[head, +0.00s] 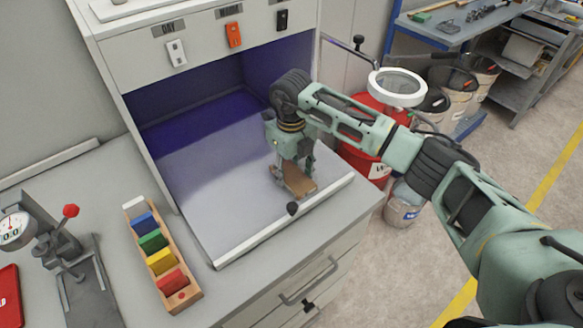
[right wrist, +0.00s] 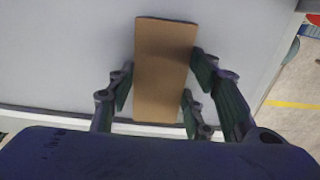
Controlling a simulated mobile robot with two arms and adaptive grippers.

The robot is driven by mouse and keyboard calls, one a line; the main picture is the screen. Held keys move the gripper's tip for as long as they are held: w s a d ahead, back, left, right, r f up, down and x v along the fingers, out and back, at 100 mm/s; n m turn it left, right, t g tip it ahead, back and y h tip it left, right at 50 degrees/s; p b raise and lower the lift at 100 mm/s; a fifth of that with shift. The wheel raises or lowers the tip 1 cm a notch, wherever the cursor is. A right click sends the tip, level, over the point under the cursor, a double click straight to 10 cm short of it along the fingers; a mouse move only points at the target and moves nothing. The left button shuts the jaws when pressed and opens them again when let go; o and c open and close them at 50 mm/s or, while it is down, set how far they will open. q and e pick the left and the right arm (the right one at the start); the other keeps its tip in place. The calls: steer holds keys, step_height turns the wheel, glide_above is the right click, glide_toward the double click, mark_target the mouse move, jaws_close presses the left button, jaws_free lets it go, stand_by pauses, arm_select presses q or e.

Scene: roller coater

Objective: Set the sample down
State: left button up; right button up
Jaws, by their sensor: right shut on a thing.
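The sample is a flat brown rectangular panel (head: 299,181), low over the pale floor of the light booth (head: 215,180), near its front right corner. My right gripper (head: 293,168) reaches down from above and is shut on it. In the right wrist view the sample (right wrist: 163,70) lies lengthwise between the fingers (right wrist: 160,95), its far end sticking out beyond them. I cannot tell whether the sample touches the booth floor. My left gripper is not in view.
A wooden rack of coloured blocks (head: 162,255) stands left of the booth, with a gauge device (head: 75,255) farther left. The booth floor's left part is clear.

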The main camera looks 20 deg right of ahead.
mark_target(291, 174)
steer(key=shift+f, duration=0.15)
steer(key=o, duration=1.2)
step_height(291, 174, up, 12)
steer(key=b, duration=0.3)
steer(key=shift+r+b, duration=0.2)
steer(key=shift+b, duration=0.15)
